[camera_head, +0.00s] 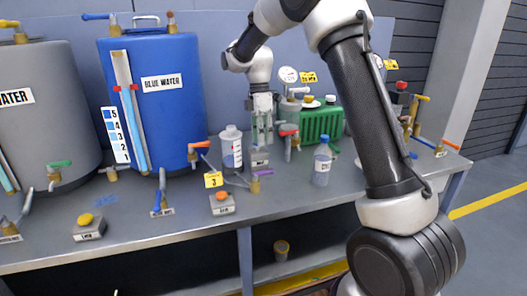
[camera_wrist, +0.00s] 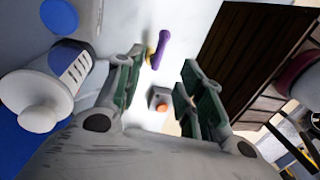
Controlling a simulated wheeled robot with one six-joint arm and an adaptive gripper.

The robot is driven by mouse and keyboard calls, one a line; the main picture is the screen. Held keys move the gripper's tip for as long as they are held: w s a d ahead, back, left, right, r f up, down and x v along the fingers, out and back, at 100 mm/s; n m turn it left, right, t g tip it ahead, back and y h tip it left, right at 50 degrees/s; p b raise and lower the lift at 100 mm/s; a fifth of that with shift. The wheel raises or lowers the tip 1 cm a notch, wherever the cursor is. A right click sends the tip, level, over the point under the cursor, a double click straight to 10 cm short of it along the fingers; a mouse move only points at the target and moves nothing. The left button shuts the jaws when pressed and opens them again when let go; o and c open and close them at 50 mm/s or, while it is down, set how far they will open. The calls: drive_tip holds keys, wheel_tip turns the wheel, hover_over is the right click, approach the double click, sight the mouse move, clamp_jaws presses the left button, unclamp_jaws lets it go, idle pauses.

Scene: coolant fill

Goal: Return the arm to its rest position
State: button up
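My arm reaches in from the right of the head view, bent high over the bench. My gripper (camera_head: 262,133) hangs fingers-down above the middle of the bench, near a white measuring bottle (camera_head: 231,150). In the wrist view the gripper (camera_wrist: 160,82) has its green-padded fingers spread apart with nothing held between them. A purple-handled valve (camera_wrist: 161,47) and an orange-button box (camera_wrist: 159,99) show beyond the gap. The fingertips look clear of the bottle, but the exact gap is hard to tell.
A blue water tank (camera_head: 180,105) and a grey tank (camera_head: 45,115) stand to the left. A clear bottle (camera_head: 322,163) with a blue cap stands right of the gripper. A green ribbed unit (camera_head: 318,124) and a gauge (camera_head: 288,75) are behind. Several valves line the bench (camera_head: 290,202).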

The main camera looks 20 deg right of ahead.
drive_tip(key=shift+w+r, duration=0.1)
drive_tip(key=shift+r, duration=0.45)
